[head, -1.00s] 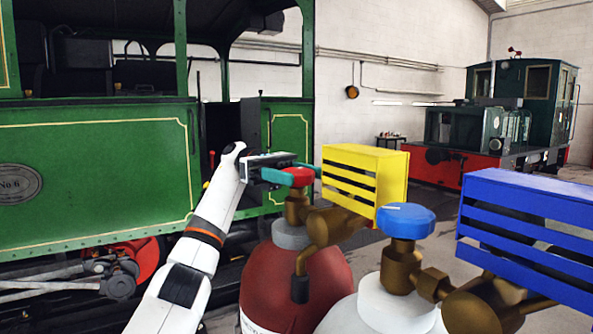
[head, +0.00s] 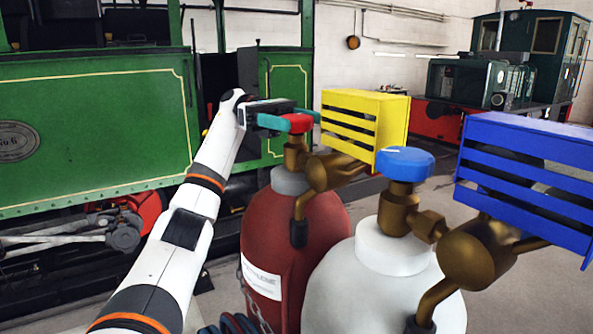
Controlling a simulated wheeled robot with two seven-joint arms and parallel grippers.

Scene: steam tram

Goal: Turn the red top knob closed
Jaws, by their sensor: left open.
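The red top knob (head: 299,123) sits on the brass valve (head: 294,155) of a dark red gas cylinder (head: 318,232). My left gripper (head: 290,121) is at the red knob, with its teal fingers on either side of it. The fingers are open around the knob; whether they touch it I cannot tell. The near finger hides part of the knob's left side. My right gripper is not in view.
A white cylinder (head: 350,285) with a blue knob (head: 405,162) stands close on the right. A yellow slatted box (head: 378,122) and a blue slatted box (head: 535,135) stand by the valves. Green locomotive panels (head: 90,150) are behind my left arm.

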